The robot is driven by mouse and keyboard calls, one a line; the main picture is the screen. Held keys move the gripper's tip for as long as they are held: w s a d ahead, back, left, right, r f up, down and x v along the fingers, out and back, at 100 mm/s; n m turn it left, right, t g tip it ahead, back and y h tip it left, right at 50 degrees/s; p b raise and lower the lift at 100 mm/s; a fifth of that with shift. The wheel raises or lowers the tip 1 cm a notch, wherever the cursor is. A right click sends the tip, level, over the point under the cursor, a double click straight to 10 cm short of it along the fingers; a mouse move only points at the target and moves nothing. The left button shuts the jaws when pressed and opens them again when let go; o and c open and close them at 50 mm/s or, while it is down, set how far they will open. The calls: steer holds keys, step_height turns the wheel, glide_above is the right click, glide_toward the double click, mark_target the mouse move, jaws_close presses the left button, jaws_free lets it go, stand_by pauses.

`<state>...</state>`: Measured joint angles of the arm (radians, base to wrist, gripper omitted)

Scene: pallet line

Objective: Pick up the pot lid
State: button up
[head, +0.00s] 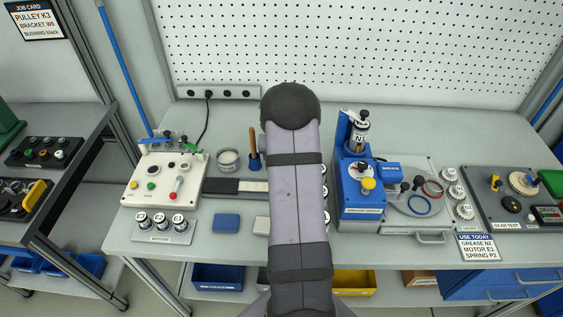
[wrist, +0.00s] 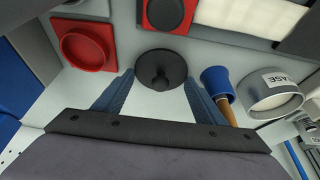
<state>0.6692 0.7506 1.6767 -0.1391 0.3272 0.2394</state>
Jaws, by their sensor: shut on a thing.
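The pot lid (wrist: 157,62), a dark round disc with a small knob on top, sits between my fingertips in the wrist view. My gripper (wrist: 160,77) is shut on it, with a blue finger at each side of its rim. I cannot tell whether the lid is clear of the bench. An open round pot with a label ending in "ASE" (wrist: 277,103) stands to the right in the wrist view; the pot also shows in the head view (head: 228,166). In the head view my own arm hides the gripper and the lid.
A blue brush holder (wrist: 217,80) with a wooden handle stands close beside my right finger. A red block with a round recess (wrist: 75,50) is at the upper left. In the head view, a white control box (head: 160,195) is left and a blue machine (head: 358,195) right.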

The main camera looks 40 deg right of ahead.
step_height(320, 180, up, 10)
steer(key=b, duration=0.2)
steer(key=shift+f+b, duration=0.1)
steer(key=shift+b, duration=0.2)
steer(key=w+a+r+p, duration=0.3)
steer(key=w+r, duration=0.3)
steer(key=r, duration=0.4)
steer(key=w+a+f+n+t+y+p, duration=0.1)
steer(key=w+a+f+n+y+p, duration=0.2)
steer(key=w+a+f+n+p, duration=0.3)
steer(key=shift+w+a+f+n+y, duration=0.4)
steer(key=shift+a+f+n, duration=0.5)
steer(key=shift+a+n, duration=1.2)
steer(key=shift+d+f, duration=0.15)
steer(key=shift+d, duration=0.05)
steer(key=shift+f+b, duration=2.1)
steer(key=shift+f, duration=0.95)
